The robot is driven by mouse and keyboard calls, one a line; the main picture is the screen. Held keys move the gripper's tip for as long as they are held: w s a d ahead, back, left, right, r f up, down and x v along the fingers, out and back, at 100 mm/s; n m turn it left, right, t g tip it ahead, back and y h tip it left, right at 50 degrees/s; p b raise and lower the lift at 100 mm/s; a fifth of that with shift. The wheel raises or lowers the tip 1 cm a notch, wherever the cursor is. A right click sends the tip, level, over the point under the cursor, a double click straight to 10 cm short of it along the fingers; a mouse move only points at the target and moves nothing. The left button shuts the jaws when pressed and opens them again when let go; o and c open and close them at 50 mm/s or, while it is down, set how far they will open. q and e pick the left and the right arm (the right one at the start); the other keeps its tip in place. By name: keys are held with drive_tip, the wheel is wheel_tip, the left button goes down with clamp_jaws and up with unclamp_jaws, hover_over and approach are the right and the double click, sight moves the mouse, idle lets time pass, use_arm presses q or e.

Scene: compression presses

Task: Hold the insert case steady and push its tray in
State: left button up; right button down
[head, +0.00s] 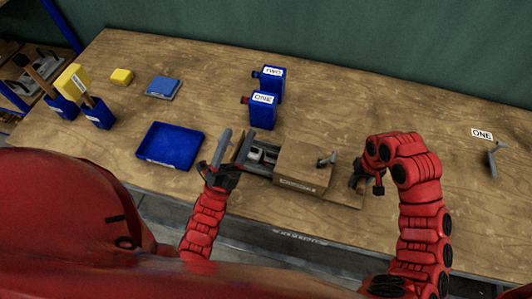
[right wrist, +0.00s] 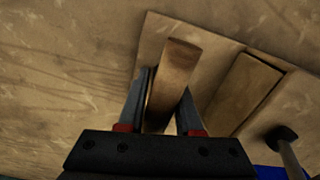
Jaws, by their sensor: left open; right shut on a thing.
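The brown insert case (head: 302,166) sits near the table's front edge. Its grey tray (head: 262,150) sticks out of the left side, with pale inserts in it. My left gripper (head: 231,150) is open at the tray's outer left end; I cannot tell whether it touches. My right gripper (head: 357,178) is at the case's right side. In the right wrist view my right gripper (right wrist: 163,105) is shut on an upright wooden grip (right wrist: 177,65) on the case's base board (right wrist: 210,65). The lower part of the grip is hidden by the gripper.
Two blue boxes (head: 262,108) stand behind the tray. An empty blue bin (head: 170,146) lies to the left. The table right of my right arm is mostly clear, with a label (head: 482,134) and a grey lever (head: 492,158).

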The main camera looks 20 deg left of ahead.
use_arm(q)
drive_tip(key=a+f+m+g+y, duration=0.2)
drive_tip(key=a+f+m+y, duration=0.1)
drive_tip(key=f+m, duration=0.2)
drive_tip(key=w+a+f+m+g+y, duration=0.1)
drive_tip(key=a+f+m+g+y, duration=0.2)
drive_tip(key=f, duration=0.4)
drive_tip(key=w+a+f+m+g+y, duration=0.1)
drive_tip(key=a+f+m+g+y, duration=0.1)
drive_tip(key=a+f+m, duration=0.3)
drive_tip(key=shift+w+f+m+g+y, duration=0.25)
drive_tip(key=shift+f+m+g+y, duration=0.25)
drive_tip(key=shift+m, duration=0.5)
drive_tip(key=shift+w+a+f, duration=0.1)
drive_tip(key=w, duration=1.1)
drive_tip(key=shift+w+d, duration=0.3)
drive_tip(key=shift+w, duration=0.05)
clamp_jaws()
drive_tip(key=shift+f, duration=0.1)
